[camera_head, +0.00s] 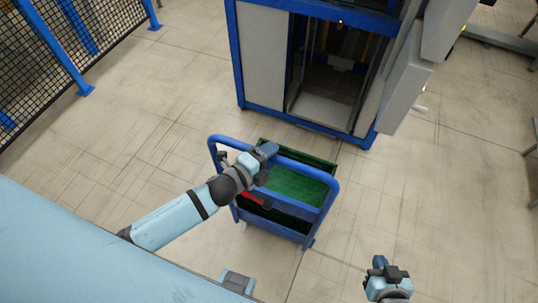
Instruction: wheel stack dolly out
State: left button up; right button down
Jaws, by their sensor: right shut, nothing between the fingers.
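A blue dolly (275,228) with a looped push handle stands on the floor at the middle of the view. A green crate (292,186) shows behind the handle bars; how many crates are under it is hidden. My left gripper (266,151) is over the handle's top bar, in front of the crate. Whether its fingers touch or grip the bar is too small to tell. My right gripper (379,263) is shut and empty at the bottom right, apart from the dolly.
A tall blue and grey machine (265,60) with an open bay stands just beyond the dolly. Its grey door (402,95) hangs open on the right. A blue mesh fence (60,45) is at the upper left. The floor left and right of the dolly is clear.

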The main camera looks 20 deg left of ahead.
pick_arm(q)
jog(key=shift+s, duration=0.1)
jog(key=b+v, duration=0.2)
jog(key=v, duration=1.1)
jog(key=shift+s+r, duration=0.2)
jog(key=shift+s, duration=0.1)
jog(key=shift+a, duration=0.15)
